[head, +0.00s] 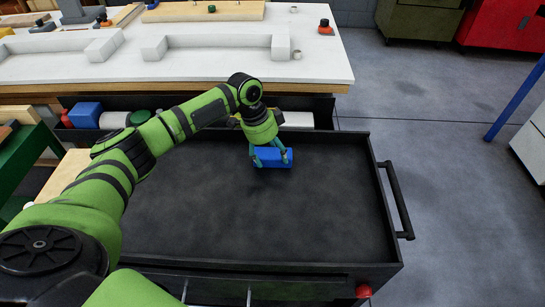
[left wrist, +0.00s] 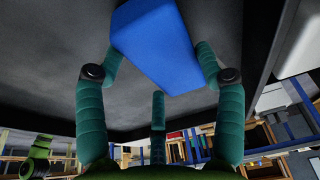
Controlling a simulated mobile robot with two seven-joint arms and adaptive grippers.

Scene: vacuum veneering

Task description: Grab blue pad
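A blue pad (head: 272,157) lies on the black cart top, or very close to it, near the far side. In the left wrist view the pad (left wrist: 155,45) fills the upper middle and looks tilted. My left gripper (head: 272,157) reaches down over the pad with its teal fingers at the pad's two sides. In the left wrist view the two outer fingertips meet the pad's edges in the picture, and a third finger shows below it. I cannot tell whether the fingers press on the pad. My right gripper is not in view.
The black cart (head: 200,215) has raised rims and a handle (head: 395,200) at right; its top is otherwise clear. Beyond it stands a white-topped workbench (head: 215,70). A blue box (head: 85,114) and a green round item (head: 140,117) sit on a low shelf at left.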

